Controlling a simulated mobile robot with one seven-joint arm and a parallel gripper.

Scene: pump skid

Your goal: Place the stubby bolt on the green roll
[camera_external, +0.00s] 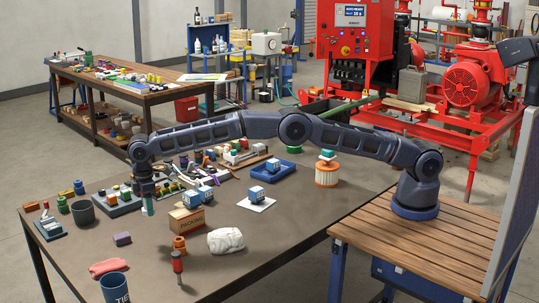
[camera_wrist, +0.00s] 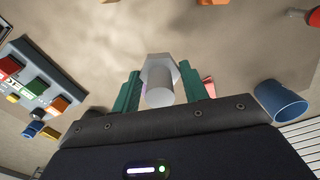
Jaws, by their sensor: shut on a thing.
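My gripper (camera_wrist: 160,88) is shut on the stubby bolt (camera_wrist: 159,74), a pale grey bolt with a hex head and a short thick shank, held between the two teal fingers. In the external view my gripper (camera_external: 148,207) points down over the left part of the brown table, beside a grey tray of coloured pieces; the bolt is too small to make out there. A low green round thing (camera_external: 294,150), which looks like the green roll, is partly hidden behind my arm, at the table's far side, well to the right of my gripper.
The grey tray (camera_external: 116,205) and a dark cup (camera_external: 83,212) stand left of my gripper. A cardboard box (camera_external: 187,220), a blue tray (camera_external: 266,172) and an orange ribbed filter (camera_external: 327,173) stand to the right.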

